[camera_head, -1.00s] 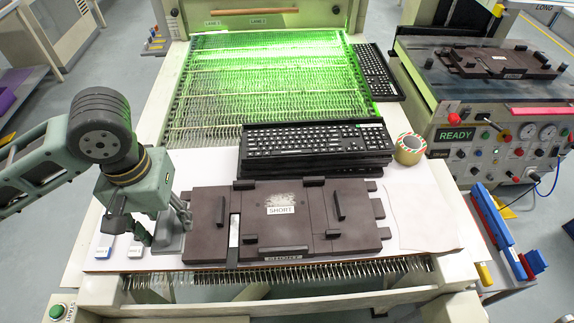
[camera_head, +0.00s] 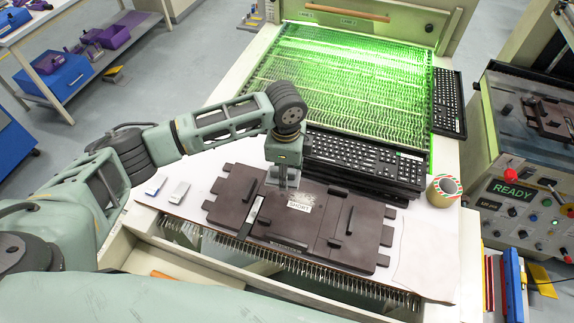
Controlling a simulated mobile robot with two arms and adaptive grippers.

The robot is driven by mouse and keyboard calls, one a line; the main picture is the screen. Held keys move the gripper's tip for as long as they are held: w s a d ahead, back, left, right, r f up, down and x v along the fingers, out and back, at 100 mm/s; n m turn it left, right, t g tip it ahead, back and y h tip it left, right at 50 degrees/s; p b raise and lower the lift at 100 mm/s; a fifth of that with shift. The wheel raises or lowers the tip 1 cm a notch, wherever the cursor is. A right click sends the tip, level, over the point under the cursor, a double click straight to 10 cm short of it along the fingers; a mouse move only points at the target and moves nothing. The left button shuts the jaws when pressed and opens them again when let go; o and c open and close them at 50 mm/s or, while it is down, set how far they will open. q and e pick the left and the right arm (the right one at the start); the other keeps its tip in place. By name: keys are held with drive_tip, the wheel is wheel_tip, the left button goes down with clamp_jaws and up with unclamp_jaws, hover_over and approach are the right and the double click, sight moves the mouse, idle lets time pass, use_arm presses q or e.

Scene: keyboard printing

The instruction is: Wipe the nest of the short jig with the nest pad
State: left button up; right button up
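The short jig (camera_head: 235,200) is a dark brown plate with raised blocks and a white SHORT label (camera_head: 299,204), lying on the white table top. My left gripper (camera_head: 283,182) points down over the jig's upper middle, just behind the label. It appears shut on a grey pad (camera_head: 272,180), which sits at or just above the jig's face; contact is hard to tell. The gripper covers the area where a pale smudge showed. My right gripper is not in view.
Two small pads or blocks, one blue-and-white (camera_head: 155,185) and one pale grey (camera_head: 179,192), lie left of the jig. Stacked keyboards (camera_head: 365,160) stand behind it, with a tape roll (camera_head: 443,190) to the right. A pin-edged rail (camera_head: 290,262) runs along the front.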

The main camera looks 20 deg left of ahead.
use_arm(q)
drive_tip(key=shift+w+f+m, duration=0.2)
drive_tip(key=shift+f+m, duration=0.2)
drive_tip(key=shift+m, duration=0.3)
drive_tip(key=shift+f, duration=0.35)
drive_tip(key=b, duration=0.5)
hover_over(287, 196)
wheel_tip(287, 196, down, 5)
drive_tip(key=shift+r, duration=0.15)
drive_tip(key=shift+f+b, duration=0.35)
drive_tip(key=shift+b, duration=0.05)
drive_tip(key=shift+f, duration=0.9)
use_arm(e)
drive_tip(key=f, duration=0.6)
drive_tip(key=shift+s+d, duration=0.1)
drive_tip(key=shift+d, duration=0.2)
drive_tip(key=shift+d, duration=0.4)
use_arm(q)
drive_tip(key=shift+f+b, duration=0.35)
drive_tip(key=shift+f, duration=0.3)
